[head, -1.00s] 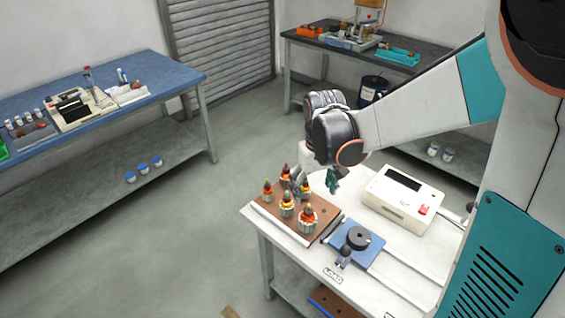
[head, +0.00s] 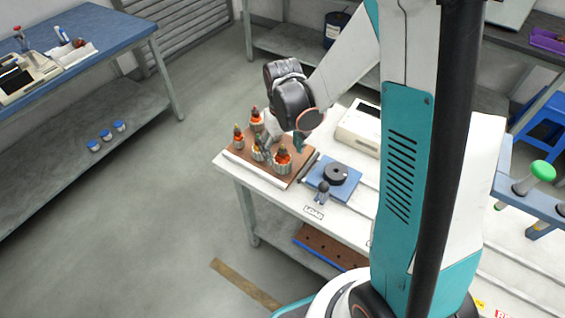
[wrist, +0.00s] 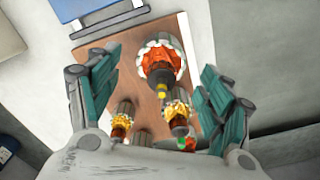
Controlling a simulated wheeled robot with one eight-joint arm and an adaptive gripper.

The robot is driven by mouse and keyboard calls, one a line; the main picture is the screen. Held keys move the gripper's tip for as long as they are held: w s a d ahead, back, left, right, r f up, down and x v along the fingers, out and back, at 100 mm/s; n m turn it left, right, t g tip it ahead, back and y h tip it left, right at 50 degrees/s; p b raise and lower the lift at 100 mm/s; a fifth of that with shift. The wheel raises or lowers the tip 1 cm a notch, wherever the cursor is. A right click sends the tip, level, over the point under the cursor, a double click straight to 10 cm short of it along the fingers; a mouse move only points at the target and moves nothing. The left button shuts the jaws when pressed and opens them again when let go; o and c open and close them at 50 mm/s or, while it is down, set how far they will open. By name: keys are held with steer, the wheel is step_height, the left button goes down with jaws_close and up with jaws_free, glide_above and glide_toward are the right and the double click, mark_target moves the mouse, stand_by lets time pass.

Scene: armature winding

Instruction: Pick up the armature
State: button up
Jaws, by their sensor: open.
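Several armatures with copper-orange windings and pale cores stand upright on a brown board (head: 258,168). The nearest armature (head: 283,158) is at the board's front right; others stand at the back (head: 256,118) and left (head: 238,137). My gripper (head: 283,143) is open and empty, pointing down over the board. In the wrist view, my gripper (wrist: 158,75) has its teal fingers spread on either side of the armatures. A large armature (wrist: 160,60) sits between the tips, with a smaller one (wrist: 177,112) below it. I cannot tell how high the tips are above them.
The board lies on a white table (head: 340,225). A blue fixture (head: 345,170) with a black ring is right of it, and a white device (head: 360,127) stands behind. A blue workbench (head: 100,30) is at the far left.

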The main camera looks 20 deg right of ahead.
mark_target(282, 158)
step_height(282, 158, down, 4)
steer(key=shift+f+b, duration=0.15)
steer(key=shift+b, duration=0.65)
steer(key=shift+s, duration=0.1)
steer(key=c, duration=1.6)
